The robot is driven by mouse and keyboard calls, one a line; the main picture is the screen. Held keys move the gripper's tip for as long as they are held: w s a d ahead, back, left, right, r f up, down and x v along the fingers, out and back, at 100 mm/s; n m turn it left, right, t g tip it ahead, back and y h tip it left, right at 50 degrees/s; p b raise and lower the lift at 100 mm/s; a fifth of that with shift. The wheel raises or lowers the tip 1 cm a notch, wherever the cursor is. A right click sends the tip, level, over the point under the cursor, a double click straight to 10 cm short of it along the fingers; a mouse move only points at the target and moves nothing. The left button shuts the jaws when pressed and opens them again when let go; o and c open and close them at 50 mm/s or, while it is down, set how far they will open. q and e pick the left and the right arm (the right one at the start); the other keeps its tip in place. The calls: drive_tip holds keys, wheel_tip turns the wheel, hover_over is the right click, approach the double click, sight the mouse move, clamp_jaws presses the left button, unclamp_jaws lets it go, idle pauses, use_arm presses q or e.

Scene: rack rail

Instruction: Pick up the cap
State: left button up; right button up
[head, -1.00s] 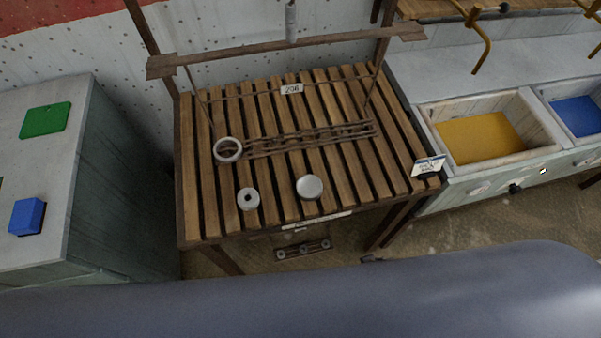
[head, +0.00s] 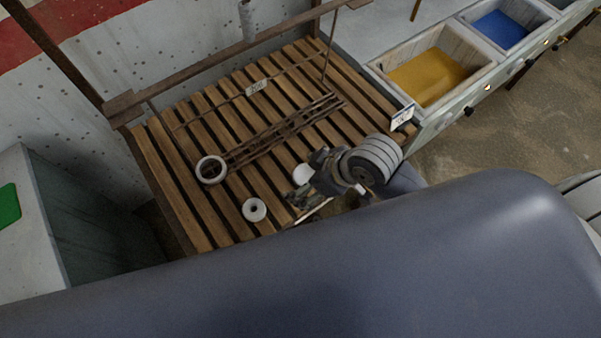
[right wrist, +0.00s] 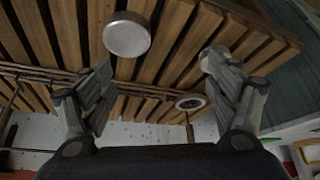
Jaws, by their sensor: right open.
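The cap, which I take to be the smooth pale round disc (head: 302,174), lies on the slatted wooden table (head: 185,215). In the head view my right gripper (head: 309,180) partly hides it. In the right wrist view the cap (right wrist: 127,36) shows whole at upper left, beyond the left finger and apart from it. My right gripper is open and empty, its two fingers (right wrist: 158,75) spread wide. My left gripper is not in view.
A small pale ring (head: 255,209) and a larger ring (head: 211,170) beside a rusty rail (head: 275,135) lie on the table. A wooden crossbar (head: 215,60) spans above its back. Bins with yellow (head: 428,78) and blue (head: 499,28) bottoms stand at right.

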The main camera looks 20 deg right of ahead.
drive_tip(key=w+n, duration=0.1)
drive_tip(key=n, duration=0.1)
drive_tip(key=n+g, duration=0.4)
drive_tip(key=n, duration=0.2)
approach(307, 175)
drive_tip(key=f, duration=0.1)
drive_tip(key=a+f+p, duration=0.1)
drive_tip(key=f, duration=0.1)
drive_tip(key=shift+f+t+y, duration=0.2)
drive_tip(key=shift+t+y, duration=0.1)
drive_tip(key=p+x, duration=0.1)
drive_tip(key=x, duration=0.3)
drive_tip(key=shift+s+a+p, duration=0.1)
drive_tip(key=shift+p, duration=0.2)
drive_tip(key=shift+a+f, duration=0.15)
drive_tip(key=shift+f, duration=0.4)
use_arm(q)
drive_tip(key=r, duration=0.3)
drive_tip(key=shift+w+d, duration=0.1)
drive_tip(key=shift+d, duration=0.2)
use_arm(e)
drive_tip(key=c, duration=1.1)
